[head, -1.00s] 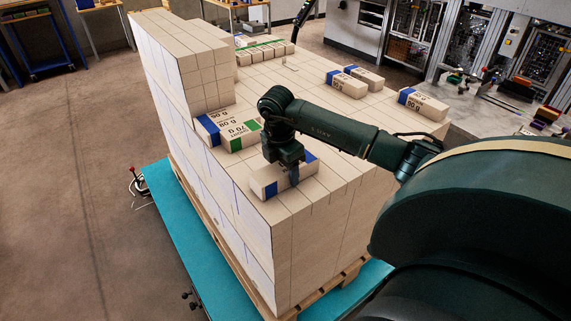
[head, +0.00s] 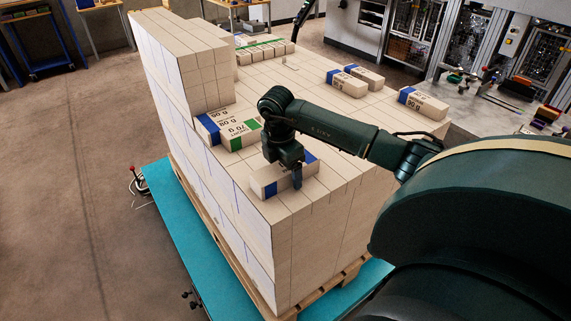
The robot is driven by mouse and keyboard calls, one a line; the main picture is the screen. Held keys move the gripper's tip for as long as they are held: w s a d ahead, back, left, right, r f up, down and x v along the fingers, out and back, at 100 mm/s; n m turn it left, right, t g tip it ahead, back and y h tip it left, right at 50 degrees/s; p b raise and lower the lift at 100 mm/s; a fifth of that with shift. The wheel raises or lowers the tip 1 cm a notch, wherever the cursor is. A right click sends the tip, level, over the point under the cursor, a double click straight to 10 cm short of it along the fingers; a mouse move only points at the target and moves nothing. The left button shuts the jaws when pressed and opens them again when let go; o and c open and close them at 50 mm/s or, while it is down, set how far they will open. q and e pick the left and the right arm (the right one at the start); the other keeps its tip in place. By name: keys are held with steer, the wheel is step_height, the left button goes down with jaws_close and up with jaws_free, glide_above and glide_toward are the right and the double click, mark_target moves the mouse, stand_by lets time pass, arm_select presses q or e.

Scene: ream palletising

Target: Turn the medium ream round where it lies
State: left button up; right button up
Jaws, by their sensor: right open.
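A pale ream (head: 264,180) with blue bands lies flat on the near left part of the stack's top. My right gripper (head: 296,178) points down right at this ream, with a finger in front of its near side. The gripper is open. My wrist hides the middle of the ream and any label there, so I cannot read its size. Whether the fingers touch it I cannot tell. My left gripper is not in view.
Just behind lie reams with blue (head: 207,128) and green (head: 238,144) bands, close to a taller block of reams (head: 185,62). Loose blue-banded reams (head: 347,84) lie farther right. The stack stands on a wooden pallet (head: 352,272) over a teal platform (head: 183,232). The middle of the top is clear.

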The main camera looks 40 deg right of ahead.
mark_target(281, 168)
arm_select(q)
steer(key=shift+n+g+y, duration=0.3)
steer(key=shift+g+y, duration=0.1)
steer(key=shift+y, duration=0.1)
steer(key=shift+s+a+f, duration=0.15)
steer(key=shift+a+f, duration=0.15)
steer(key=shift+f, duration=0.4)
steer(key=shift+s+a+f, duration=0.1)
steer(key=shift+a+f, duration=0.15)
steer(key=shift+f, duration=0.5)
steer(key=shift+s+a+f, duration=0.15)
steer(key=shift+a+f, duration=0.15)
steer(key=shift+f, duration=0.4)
arm_select(e)
step_height(281, 168, up, 13)
steer(key=a, duration=0.1)
steer(key=shift+a, duration=0.3)
steer(key=shift+w, duration=0.1)
